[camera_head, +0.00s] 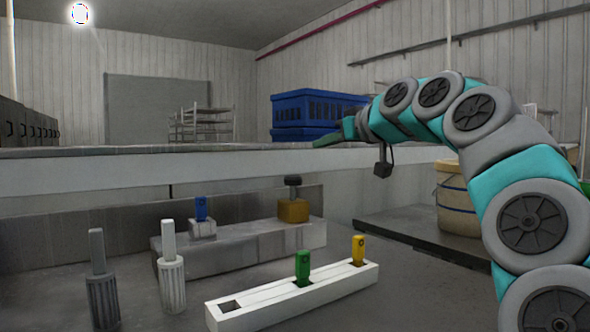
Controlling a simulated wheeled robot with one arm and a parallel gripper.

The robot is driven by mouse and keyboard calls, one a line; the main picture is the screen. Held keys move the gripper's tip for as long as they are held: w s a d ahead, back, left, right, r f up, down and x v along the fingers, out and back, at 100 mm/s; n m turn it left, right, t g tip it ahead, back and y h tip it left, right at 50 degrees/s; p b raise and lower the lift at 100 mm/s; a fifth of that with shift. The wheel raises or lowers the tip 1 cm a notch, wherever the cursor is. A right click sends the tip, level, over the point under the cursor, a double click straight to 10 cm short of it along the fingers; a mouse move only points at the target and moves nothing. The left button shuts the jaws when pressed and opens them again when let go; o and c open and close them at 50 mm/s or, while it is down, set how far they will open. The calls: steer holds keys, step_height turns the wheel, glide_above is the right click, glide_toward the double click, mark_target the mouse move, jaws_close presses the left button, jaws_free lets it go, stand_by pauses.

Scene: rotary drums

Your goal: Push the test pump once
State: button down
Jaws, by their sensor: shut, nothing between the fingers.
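What looks like the test pump (293,209) is an ochre block with a dark round knob on a short stem on top. It sits at the right part of a grey ledge, and its knob stands up clear of the block. My gripper (319,143) is shut and empty, with its green fingers pointing left. In the picture it is above and slightly right of the pump's knob, apart from it. How far it is from the knob in depth I cannot tell.
A blue-handled piece (201,210) stands left on the ledge. In front are a white slotted rack (235,320) with green (303,267) and yellow (358,249) handles, a grey cylinder (103,298) and a pale cylinder (171,282). A long counter edge (100,172) and blue crates (305,110) are behind.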

steer(key=shift+w+a, duration=0.1)
steer(key=p, duration=0.2)
glide_above(298, 182)
step_height(298, 182, down, 3)
steer(key=shift+f, duration=1.75)
steer(key=shift+f+b, duration=0.1)
steer(key=shift+b, duration=0.2)
step_height(298, 182, down, 3)
steer(key=shift+f+b, duration=0.1)
steer(key=shift+b, duration=0.9)
